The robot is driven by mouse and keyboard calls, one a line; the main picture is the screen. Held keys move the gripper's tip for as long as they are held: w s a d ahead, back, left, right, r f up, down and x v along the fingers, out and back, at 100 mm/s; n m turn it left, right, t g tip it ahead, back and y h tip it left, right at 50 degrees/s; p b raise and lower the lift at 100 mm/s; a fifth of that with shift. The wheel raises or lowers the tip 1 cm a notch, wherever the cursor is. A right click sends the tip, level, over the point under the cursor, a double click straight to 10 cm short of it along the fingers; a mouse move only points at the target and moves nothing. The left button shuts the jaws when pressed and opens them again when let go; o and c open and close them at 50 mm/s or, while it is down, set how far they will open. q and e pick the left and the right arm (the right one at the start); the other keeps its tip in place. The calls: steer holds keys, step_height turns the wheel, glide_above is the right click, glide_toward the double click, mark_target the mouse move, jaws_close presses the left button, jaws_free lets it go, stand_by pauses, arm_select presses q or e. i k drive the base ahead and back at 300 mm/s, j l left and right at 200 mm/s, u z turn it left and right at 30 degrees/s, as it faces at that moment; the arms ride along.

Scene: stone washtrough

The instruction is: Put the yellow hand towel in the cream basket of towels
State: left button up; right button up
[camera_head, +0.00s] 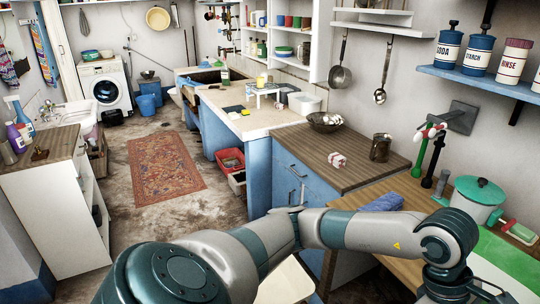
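I cannot make out the yellow hand towel for certain. A small yellow-and-dark item (236,109) lies on the pale worktop by the sink; it is too small to tell what it is. I see no cream basket of towels that I can be sure of. One of my arms (360,232) reaches across the bottom of the view and bends down at the right. Its gripper is below the picture edge. My other gripper is not in view either.
A blue rolled cloth (384,203), a green-lidded pot (477,198) and a green mat (508,262) are on the right counter. A striped pink item (338,160) and a dark bowl (324,127) stand beyond. The floor around the rug (165,168) is open.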

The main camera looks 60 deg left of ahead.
mark_target(262, 286)
steer(key=z, duration=1.2)
steer(key=k+j, duration=0.6)
steer(key=j, duration=0.15)
steer(key=k+j, duration=0.55)
steer(key=j, duration=0.15)
steer(key=k+j, duration=0.6)
steer(key=j, duration=0.15)
steer(key=k+j, duration=0.6)
steer(key=j, duration=0.1)
